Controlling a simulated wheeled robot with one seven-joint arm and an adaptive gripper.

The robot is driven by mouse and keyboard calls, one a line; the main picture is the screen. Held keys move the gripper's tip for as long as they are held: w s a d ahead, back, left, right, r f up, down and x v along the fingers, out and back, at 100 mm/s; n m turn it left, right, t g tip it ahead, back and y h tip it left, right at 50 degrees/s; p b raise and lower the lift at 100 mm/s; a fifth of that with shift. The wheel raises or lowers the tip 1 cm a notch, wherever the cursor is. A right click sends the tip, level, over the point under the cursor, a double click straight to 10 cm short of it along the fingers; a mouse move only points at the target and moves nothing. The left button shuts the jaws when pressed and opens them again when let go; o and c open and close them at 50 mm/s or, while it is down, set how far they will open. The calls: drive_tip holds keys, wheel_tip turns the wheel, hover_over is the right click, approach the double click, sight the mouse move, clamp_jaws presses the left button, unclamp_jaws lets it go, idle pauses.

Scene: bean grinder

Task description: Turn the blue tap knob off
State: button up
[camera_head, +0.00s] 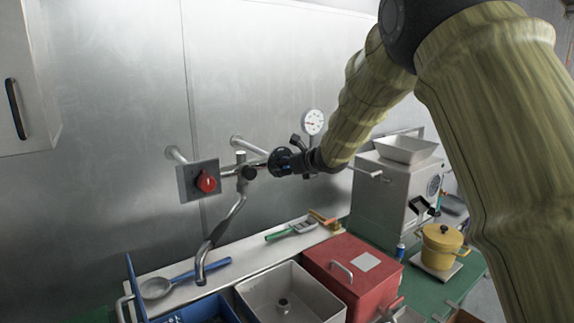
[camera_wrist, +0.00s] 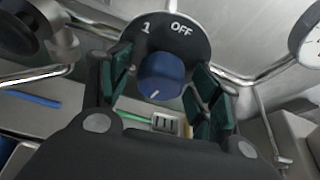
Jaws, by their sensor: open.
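The blue tap knob (camera_wrist: 162,76) sits on a round black dial plate (camera_wrist: 181,29) marked "1" and "OFF" in the wrist view. A short white line on the knob's face points down and slightly left, away from both marks. My gripper (camera_wrist: 160,70) is open, with one green-padded finger on each side of the knob. I cannot tell whether either finger touches it. In the head view, my gripper (camera_head: 291,161) is at the wall tap, and the blue knob is mostly hidden there.
A red knob (camera_head: 206,182) on a grey plate is left of the curved spout (camera_head: 224,231). Below are a metal sink (camera_head: 247,294), a red box (camera_head: 338,256) and a grey machine (camera_head: 379,199) at right.

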drive_tip(key=c, duration=1)
drive_tip(key=shift+c, duration=0.2)
